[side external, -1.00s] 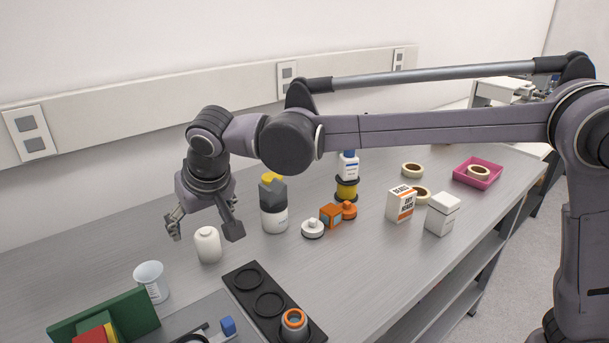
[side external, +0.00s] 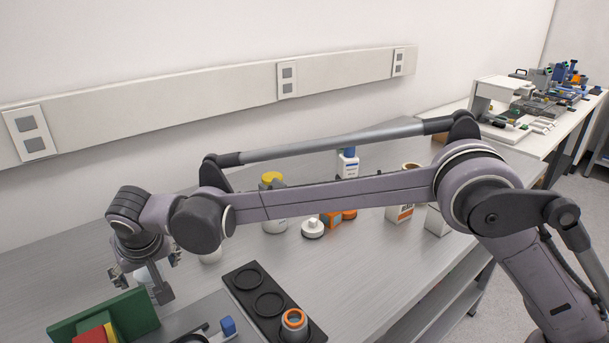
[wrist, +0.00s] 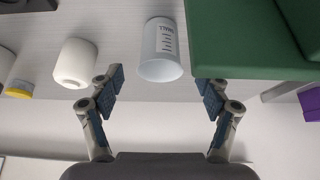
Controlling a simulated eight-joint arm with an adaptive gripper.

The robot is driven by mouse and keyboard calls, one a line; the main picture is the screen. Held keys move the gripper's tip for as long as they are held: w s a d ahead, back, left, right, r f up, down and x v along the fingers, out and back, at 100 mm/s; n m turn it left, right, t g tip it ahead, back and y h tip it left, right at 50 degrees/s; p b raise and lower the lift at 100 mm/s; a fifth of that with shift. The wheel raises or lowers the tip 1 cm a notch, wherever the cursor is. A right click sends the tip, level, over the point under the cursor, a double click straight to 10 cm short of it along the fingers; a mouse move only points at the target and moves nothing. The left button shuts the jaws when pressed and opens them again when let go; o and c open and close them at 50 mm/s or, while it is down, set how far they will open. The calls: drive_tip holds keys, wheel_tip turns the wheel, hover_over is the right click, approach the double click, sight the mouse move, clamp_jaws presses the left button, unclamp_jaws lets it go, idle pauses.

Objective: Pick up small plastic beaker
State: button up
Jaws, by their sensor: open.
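The small plastic beaker (wrist: 161,45) is translucent white with printed marks and stands on the grey bench. In the wrist view it sits ahead of my gripper (wrist: 155,92), roughly centred between the open fingers, which hold nothing. In the side view my gripper (side external: 146,280) hangs over the beaker's spot and hides most of the beaker (side external: 153,290). I cannot tell from the side view whether the fingers touch it.
A green block (side external: 120,318) stands close to the beaker, right of it in the wrist view (wrist: 235,42). A white bottle (wrist: 76,63) is on the other side. A black holder with round recesses (side external: 244,278) lies to the right in the side view.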

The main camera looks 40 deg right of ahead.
sight(150, 277)
drive_tip(key=x, duration=0.5)
drive_tip(key=shift+c, duration=0.4)
drive_tip(key=c, duration=0.9)
